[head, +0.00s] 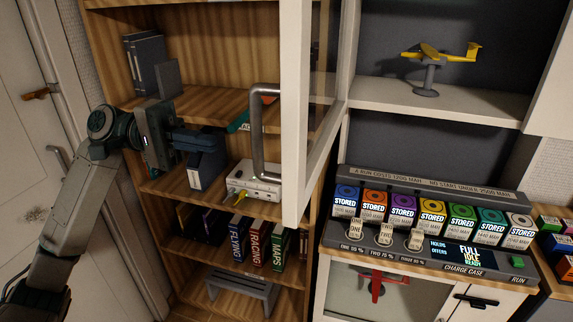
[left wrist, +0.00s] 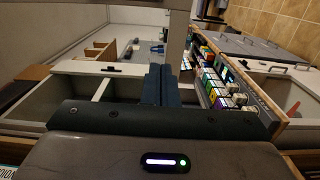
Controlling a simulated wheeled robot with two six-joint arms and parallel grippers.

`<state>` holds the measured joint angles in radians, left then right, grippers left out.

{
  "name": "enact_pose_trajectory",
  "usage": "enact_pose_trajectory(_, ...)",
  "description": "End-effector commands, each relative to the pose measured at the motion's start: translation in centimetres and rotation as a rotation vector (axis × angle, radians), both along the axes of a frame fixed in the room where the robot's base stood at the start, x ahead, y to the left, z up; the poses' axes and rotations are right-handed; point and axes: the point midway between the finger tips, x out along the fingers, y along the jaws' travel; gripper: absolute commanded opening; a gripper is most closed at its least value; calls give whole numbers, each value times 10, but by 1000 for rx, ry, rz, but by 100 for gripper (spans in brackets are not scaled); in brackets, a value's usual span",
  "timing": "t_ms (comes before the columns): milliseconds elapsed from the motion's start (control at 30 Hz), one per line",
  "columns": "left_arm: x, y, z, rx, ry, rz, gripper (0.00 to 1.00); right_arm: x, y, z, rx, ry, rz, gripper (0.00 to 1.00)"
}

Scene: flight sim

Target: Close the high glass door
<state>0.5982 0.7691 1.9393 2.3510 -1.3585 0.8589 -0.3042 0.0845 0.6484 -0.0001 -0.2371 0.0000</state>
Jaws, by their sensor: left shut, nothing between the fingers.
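The high glass door (head: 294,120) has a white frame and a grey bar handle (head: 257,140). In the head view it stands open, swung out from the wooden shelf unit, seen nearly edge-on. My left gripper (head: 215,142) is in front of the shelves, left of the handle and apart from it in the picture. Its dark blue fingers are together and empty. They also show pressed together in the left wrist view (left wrist: 158,75). I cannot tell how far in depth the fingers are from the door. My right gripper is not in view.
The wooden shelves hold dark binders (head: 144,62), a white box (head: 254,181) and several books (head: 252,243). A charge case (head: 430,240) with coloured packs stands on the right counter. A yellow model plane (head: 440,53) sits above it. A white door (head: 25,140) is at far left.

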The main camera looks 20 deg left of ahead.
Motion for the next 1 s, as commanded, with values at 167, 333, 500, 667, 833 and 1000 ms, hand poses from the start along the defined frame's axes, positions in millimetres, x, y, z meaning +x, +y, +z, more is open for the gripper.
enact_pose_trajectory(167,-2,-16,4,-3,-1,-8,0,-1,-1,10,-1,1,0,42)
enact_pose_trajectory(333,-4,-43,5,-5,-2,-7,0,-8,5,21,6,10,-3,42)
enact_pose_trajectory(500,-5,-69,5,-6,-1,-5,0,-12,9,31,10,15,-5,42)
enact_pose_trajectory(667,-6,-92,4,-6,-1,-6,0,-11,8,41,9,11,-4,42)
enact_pose_trajectory(833,-8,-114,4,-6,0,-4,0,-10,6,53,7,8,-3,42)
enact_pose_trajectory(1000,-9,-130,3,-5,0,-3,0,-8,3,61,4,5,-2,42)
